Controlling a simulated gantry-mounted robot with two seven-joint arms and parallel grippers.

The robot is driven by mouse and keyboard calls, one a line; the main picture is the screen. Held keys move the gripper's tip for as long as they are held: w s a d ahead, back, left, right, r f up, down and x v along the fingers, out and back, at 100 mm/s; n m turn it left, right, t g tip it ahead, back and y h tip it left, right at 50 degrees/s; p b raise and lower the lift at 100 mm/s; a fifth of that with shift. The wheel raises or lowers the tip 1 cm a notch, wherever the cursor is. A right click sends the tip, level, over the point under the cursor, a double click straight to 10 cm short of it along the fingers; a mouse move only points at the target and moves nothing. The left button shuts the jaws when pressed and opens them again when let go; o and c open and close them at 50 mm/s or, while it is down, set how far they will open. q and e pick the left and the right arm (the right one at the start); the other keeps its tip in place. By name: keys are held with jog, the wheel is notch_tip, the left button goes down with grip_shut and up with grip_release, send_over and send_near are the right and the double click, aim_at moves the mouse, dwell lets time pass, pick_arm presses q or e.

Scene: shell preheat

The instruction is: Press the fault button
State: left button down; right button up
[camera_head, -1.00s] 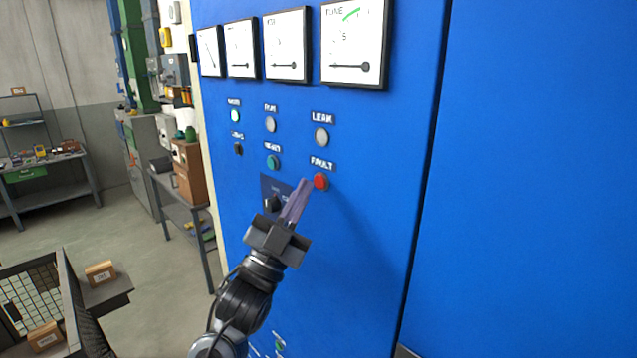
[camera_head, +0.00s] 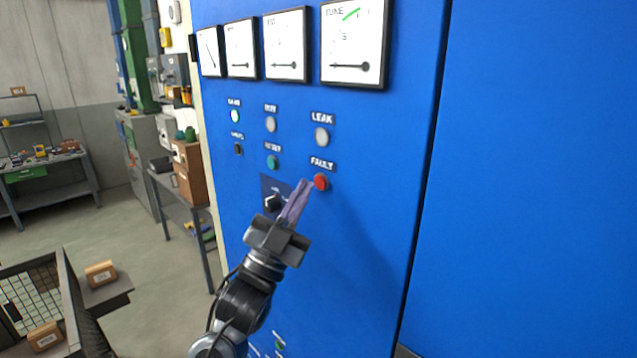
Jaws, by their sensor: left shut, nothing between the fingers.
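The red fault button (camera_head: 320,182) is on the blue cabinet front (camera_head: 350,260), under a label reading FAULT. My left gripper (camera_head: 304,184) is shut and empty. Its fingertips are just left of the red button in the picture. I cannot tell whether they touch the button or the panel. My right gripper is not in view.
A grey LEAK lamp (camera_head: 321,137) is above the fault button. A teal button (camera_head: 272,162) and a black rotary knob (camera_head: 272,203) are to the left. Several dial gauges (camera_head: 355,45) line the top. A dark crate (camera_head: 70,300) with small boxes stands at lower left.

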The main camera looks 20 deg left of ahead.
pick_arm(q)
jog(key=shift+w+d, duration=0.1)
jog(key=shift+w, duration=0.1)
dwell(0.6)
jog(key=shift+w+d, duration=0.15)
jog(key=shift+w, duration=0.05)
jog(key=shift+w+d, duration=0.2)
jog(key=shift+w, duration=0.15)
dwell(0.8)
jog(key=shift+s+a, duration=0.1)
jog(key=shift+s, duration=0.05)
jog(key=shift+s+a, duration=0.35)
jog(key=shift+s, duration=0.25)
dwell(0.4)
jog(key=shift+s+a, duration=0.4)
jog(key=shift+s, duration=0.3)
jog(key=shift+s+a, duration=0.45)
jog(key=shift+s, duration=0.3)
jog(key=shift+s+a, duration=0.4)
jog(key=shift+s, duration=0.3)
